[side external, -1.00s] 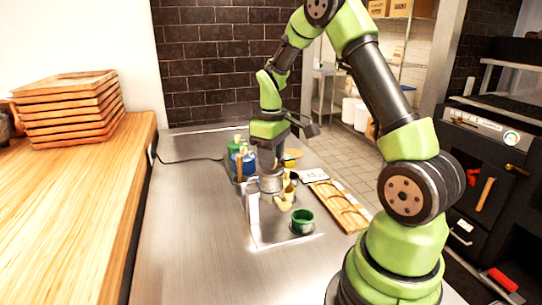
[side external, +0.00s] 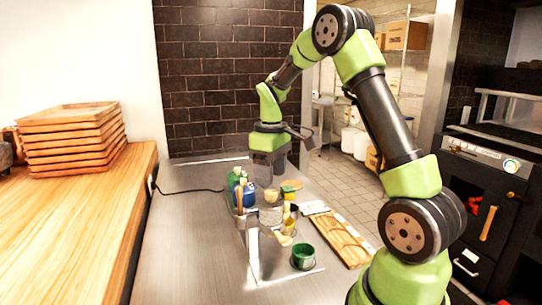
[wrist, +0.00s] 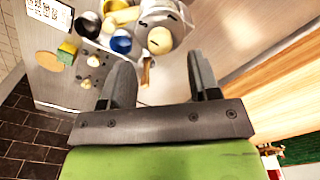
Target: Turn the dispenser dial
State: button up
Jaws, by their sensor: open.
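What looks like the dispenser (side external: 270,214), a pale metallic cylinder, stands on the steel counter among small items. In the wrist view a pale round top with dark marks, which I take for its dial (wrist: 160,40), lies beyond my fingertips. My gripper (side external: 270,181) is above it, pointing down. In the wrist view my gripper (wrist: 160,75) has its two fingers well apart with nothing held between them. The fingers look clear of the dial. The dial's marks are too small to read, and its lower side is hidden.
Close by stand a green bottle (side external: 234,181), a blue container (side external: 249,194), a yellow-topped item (side external: 291,185) and a green cup (side external: 303,257). A wooden board (side external: 345,240) lies right of them. Stacked wooden trays (side external: 70,140) are at left. The counter's left front is clear.

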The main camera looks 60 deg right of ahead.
aim_at(271, 191)
notch_tip(271, 191, up, 6)
jog(key=shift+f, duration=0.15)
dwell(0.4)
jog(key=s+a+r+m+t, duration=0.1)
jog(key=s+a+r+t, duration=0.15)
jog(key=a, duration=0.35)
jog(key=s+a+r+m+t, duration=0.1)
jog(key=s+a+r, duration=0.25)
jog(key=a, duration=0.25)
jog(key=s+a+m+t+y, duration=0.2)
jog(key=s+a+t, duration=0.1)
jog(key=s+a, duration=0.4)
jog(key=shift+s+f+t, duration=0.15)
jog(key=shift+s+t, duration=0.2)
jog(key=shift+s, duration=0.15)
